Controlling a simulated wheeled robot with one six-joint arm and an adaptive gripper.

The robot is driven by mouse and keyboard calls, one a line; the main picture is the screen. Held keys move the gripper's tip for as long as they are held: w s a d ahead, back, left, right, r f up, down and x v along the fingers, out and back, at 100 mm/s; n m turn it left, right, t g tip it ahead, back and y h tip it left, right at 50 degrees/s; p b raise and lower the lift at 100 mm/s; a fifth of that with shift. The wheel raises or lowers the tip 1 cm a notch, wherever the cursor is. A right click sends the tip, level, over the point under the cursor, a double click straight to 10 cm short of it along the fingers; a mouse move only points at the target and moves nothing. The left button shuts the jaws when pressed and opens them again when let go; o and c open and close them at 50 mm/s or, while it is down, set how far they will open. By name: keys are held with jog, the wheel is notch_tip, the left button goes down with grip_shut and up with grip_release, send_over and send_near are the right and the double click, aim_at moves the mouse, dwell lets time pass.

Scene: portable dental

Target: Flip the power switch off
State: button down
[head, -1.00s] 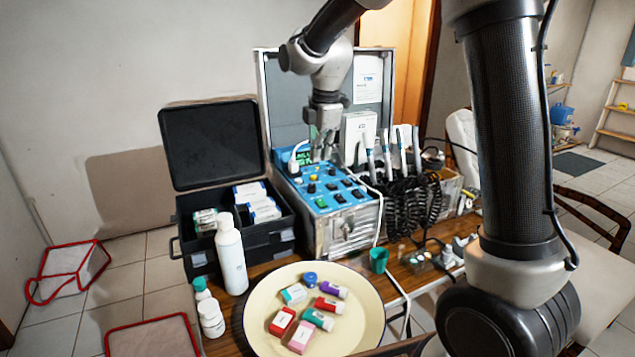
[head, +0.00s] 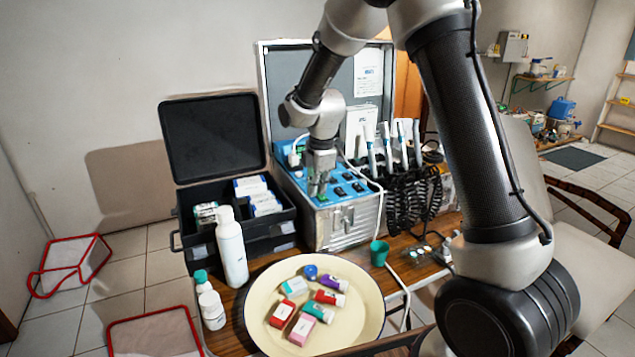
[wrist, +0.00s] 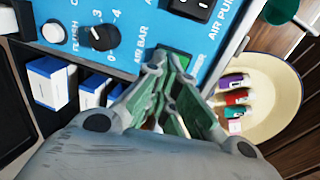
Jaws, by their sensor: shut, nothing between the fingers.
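The blue control panel (wrist: 150,22) of the dental unit fills the top of the wrist view. It also shows in the head view (head: 341,203), on the open metal case. My gripper (wrist: 168,62) is shut and empty, its fingertips at the panel beside a partly hidden label ending in "ER". Green shows at the fingertips; I cannot tell how much is the power switch and how much is finger pad. The switch's position is hidden. In the head view my gripper (head: 318,193) points down at the panel's front left part.
A black rocker switch (wrist: 193,8) and a dial knob (wrist: 103,37) are close by on the panel. Handpieces with coiled black hoses (head: 408,205) stand to the right. A green cup (head: 379,253), a cream tray (head: 256,312) and a white bottle (head: 231,250) stand in front.

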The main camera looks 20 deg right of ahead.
jog(key=shift+f, duration=0.1)
jog(key=shift+w+f, duration=0.15)
jog(key=shift+f, duration=0.05)
dwell(0.4)
jog(key=shift+s+d, duration=0.15)
jog(key=shift+s, duration=0.7)
jog(key=shift+r, duration=0.15)
